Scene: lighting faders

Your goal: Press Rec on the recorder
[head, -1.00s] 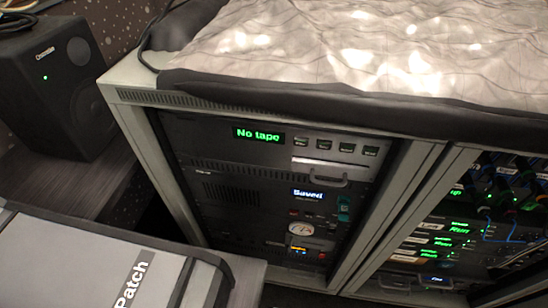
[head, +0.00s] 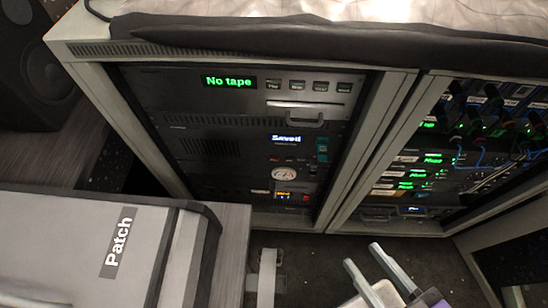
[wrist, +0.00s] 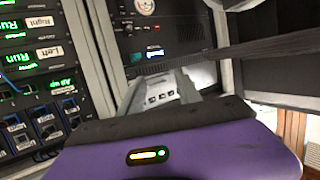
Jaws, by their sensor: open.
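The recorder (head: 185,90) is the grey unit at the top of the left rack in the head view. Its green display (head: 229,82) reads "No tape". A row of several small dark buttons (head: 309,86) lies right of the display; their labels are too small to read surely, so I cannot tell which is Rec. My gripper (head: 363,255) is at the bottom of the head view, open and empty, low in front of the rack and apart from the buttons. In the wrist view its purple body fills the bottom, with a pale panel beyond the grey fingers (wrist: 162,80).
Below the recorder are a drawer handle (head: 309,120), a "Saved" display (head: 286,139) and a round gauge (head: 284,174). A grey case marked "Patch" (head: 75,235) stands at lower left. The right rack bay (head: 480,140) holds cables. Dark floor lies in front.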

